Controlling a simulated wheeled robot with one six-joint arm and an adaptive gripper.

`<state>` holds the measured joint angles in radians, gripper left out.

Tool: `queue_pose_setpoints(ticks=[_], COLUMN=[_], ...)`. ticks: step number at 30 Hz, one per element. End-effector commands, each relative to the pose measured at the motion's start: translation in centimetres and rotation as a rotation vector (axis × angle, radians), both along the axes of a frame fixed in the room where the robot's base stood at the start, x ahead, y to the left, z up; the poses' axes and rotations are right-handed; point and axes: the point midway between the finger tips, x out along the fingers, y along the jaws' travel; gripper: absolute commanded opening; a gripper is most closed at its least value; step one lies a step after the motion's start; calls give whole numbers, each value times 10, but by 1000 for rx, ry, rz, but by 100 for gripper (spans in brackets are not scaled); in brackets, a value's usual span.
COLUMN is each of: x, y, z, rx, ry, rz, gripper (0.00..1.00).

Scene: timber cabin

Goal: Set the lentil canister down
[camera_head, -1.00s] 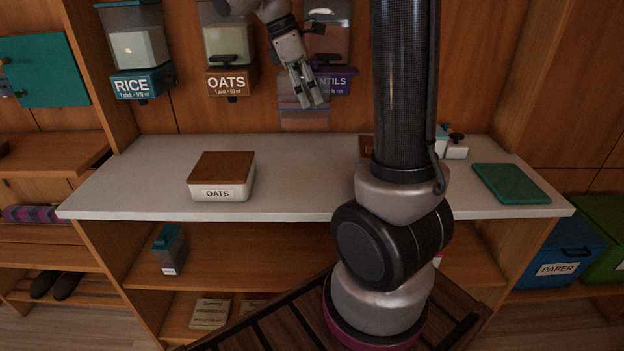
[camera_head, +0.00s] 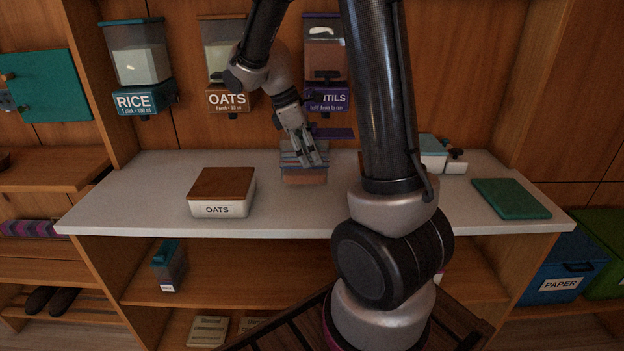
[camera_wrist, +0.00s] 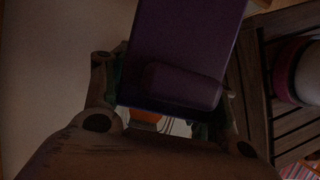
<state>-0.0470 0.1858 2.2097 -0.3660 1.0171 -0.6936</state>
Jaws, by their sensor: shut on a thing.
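The lentil canister (camera_head: 303,179) is a small clear box with brown-orange contents. My gripper (camera_head: 311,160) is shut on its upper part from above. The canister's purple lid (camera_head: 334,133) stands open above it; the purple lid (camera_wrist: 185,50) fills the middle of the wrist view and hides most of the canister. The canister is low over the pale counter (camera_head: 120,195), behind and right of the oats box; I cannot tell whether its base touches. The lentil dispenser (camera_head: 325,62) hangs on the wall behind, its purple label partly covered.
An oats box (camera_head: 221,190) with a brown lid stands on the counter at left. A green board (camera_head: 510,198) lies at right, with a white-and-teal item (camera_head: 436,154) near the back. The counter's front middle is clear. Rice (camera_head: 138,55) and oats (camera_head: 222,45) dispensers hang behind.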

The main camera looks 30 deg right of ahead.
Motion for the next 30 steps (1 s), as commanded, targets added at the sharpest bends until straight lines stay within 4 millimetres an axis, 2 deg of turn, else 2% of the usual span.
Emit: queue_pose_setpoints(ticks=[1,8,13,23,24,27,30], x=[-1,-1,-1,0,0,0,0], y=[0,0,0,0,0,0,0], z=[-9,-30,-55,-60,-60,-60,-60], rx=[-1,-1,-1,-1,0,0,0], ry=[4,2,2,1,0,0,0], rz=[0,0,1,0,0,0,0], gripper=[24,24,24,24,62,80,83])
